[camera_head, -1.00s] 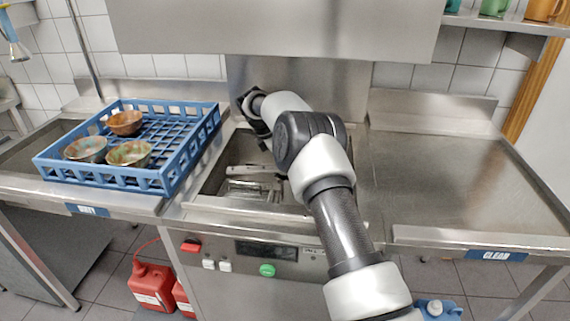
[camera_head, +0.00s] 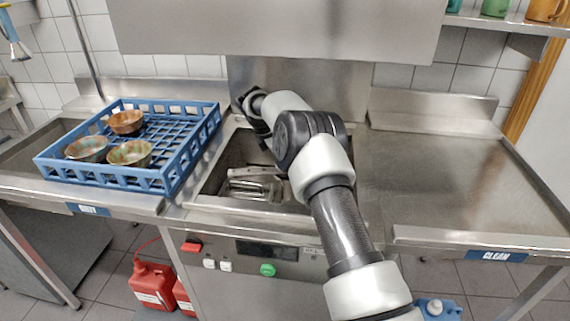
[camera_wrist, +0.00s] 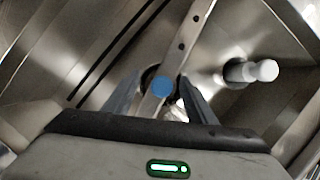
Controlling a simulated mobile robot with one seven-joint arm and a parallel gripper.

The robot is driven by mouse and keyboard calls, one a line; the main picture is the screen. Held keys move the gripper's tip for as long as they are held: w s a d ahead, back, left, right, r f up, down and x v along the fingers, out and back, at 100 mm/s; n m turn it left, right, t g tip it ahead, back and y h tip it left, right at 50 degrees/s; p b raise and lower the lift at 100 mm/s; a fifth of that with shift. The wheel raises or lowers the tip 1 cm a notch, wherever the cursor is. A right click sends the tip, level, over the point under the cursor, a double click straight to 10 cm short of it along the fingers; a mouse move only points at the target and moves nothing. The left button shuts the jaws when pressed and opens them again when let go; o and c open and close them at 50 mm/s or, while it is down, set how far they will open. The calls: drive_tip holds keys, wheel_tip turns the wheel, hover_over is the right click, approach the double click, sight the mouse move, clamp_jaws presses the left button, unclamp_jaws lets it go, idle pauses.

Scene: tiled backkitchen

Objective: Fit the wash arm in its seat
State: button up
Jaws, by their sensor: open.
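In the wrist view the wash arm (camera_wrist: 188,33) is a metal bar with small holes and a round blue cap (camera_wrist: 161,86). It runs down from the top of the picture between the two fingers of my gripper (camera_wrist: 162,80). My gripper is open, with one finger on each side of the bar at the blue cap. A pale, round-ended post (camera_wrist: 254,71) stands to the right of the bar; I cannot tell whether it is the seat. In the head view metal parts (camera_head: 256,185) lie in the machine's sunken tub, and my arm hides its right side.
A blue rack (camera_head: 105,179) with bowls (camera_head: 130,153) stands left of the tub. The clean-side counter (camera_head: 455,190) on the right is bare. The steel hood (camera_head: 275,28) hangs above. Tub walls (camera_wrist: 55,60) surround my gripper.

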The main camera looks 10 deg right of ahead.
drive_tip(key=shift+s+f, duration=0.45)
drive_tip(key=shift+f, duration=0.15)
drive_tip(key=v, duration=0.2)
drive_tip(key=p+v, duration=0.1)
drive_tip(key=v, duration=0.2)
drive_tip(key=w+v, duration=0.1)
drive_tip(key=v, duration=0.2)
drive_tip(key=shift+d+r, duration=0.1)
drive_tip(key=shift+r, duration=0.25)
drive_tip(key=shift+s, duration=0.1)
